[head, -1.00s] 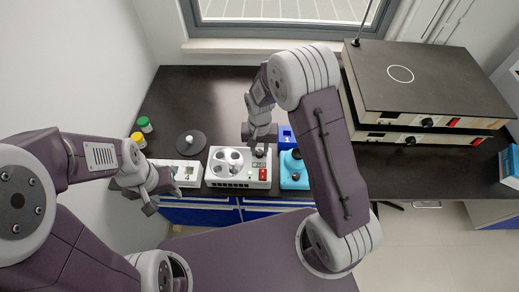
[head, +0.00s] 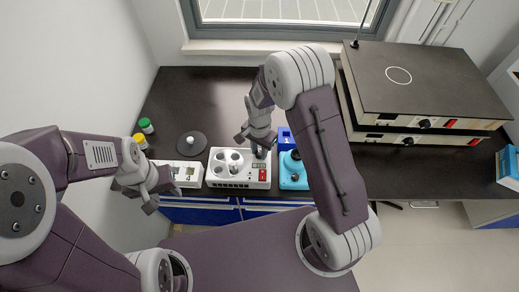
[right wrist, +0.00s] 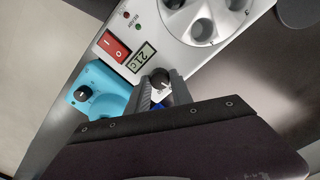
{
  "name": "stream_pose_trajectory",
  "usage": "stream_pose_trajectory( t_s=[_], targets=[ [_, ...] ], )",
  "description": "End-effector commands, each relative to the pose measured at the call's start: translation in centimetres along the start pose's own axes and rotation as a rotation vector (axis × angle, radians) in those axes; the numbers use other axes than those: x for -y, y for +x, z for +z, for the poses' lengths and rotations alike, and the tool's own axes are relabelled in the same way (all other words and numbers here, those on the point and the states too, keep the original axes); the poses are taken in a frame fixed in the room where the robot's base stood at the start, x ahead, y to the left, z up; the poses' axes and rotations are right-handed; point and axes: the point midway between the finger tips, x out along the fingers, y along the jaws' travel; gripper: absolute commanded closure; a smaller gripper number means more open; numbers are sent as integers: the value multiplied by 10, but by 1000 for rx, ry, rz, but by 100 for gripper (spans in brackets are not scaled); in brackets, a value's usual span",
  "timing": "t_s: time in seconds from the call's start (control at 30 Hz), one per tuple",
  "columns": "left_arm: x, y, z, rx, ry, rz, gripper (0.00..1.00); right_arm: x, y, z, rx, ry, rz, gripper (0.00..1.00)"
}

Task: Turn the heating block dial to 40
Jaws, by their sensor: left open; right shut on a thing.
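The heating block (head: 225,182) is a white box with round wells, standing near the bench's front edge. In the right wrist view, its white panel (right wrist: 184,53) carries a red switch (right wrist: 113,46), a small display (right wrist: 142,57) that seems to read 21 C, and a black dial (right wrist: 160,77) with a white mark. My right gripper (head: 261,148) is over the block's right side, pointing down. In the right wrist view its fingers (right wrist: 161,91) are on either side of the dial, shut on it. My left gripper (head: 152,202) is open and empty at the bench's front left.
A white device (head: 187,173) with a display stands left of the block. A light-blue device (head: 293,172) with a black knob stands close on the right, with a dark-blue box (head: 286,139) behind it. A dark round stand (head: 191,145) and small capped bottles (head: 146,126) are behind left.

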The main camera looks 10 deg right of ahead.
Motion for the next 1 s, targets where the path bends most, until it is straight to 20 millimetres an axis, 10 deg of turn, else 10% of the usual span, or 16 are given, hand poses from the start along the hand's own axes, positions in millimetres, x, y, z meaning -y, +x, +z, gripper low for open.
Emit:
stream_pose_trajectory(
  t_s=[0.97,1.0],
  targets=[
    [0,-6,-1,0,0,0,54,2,-2,-1,-2,227,-5,100],
    [0,-6,-1,0,0,0,54,2,-2,-1,-2,227,-5,70]
  ],
)
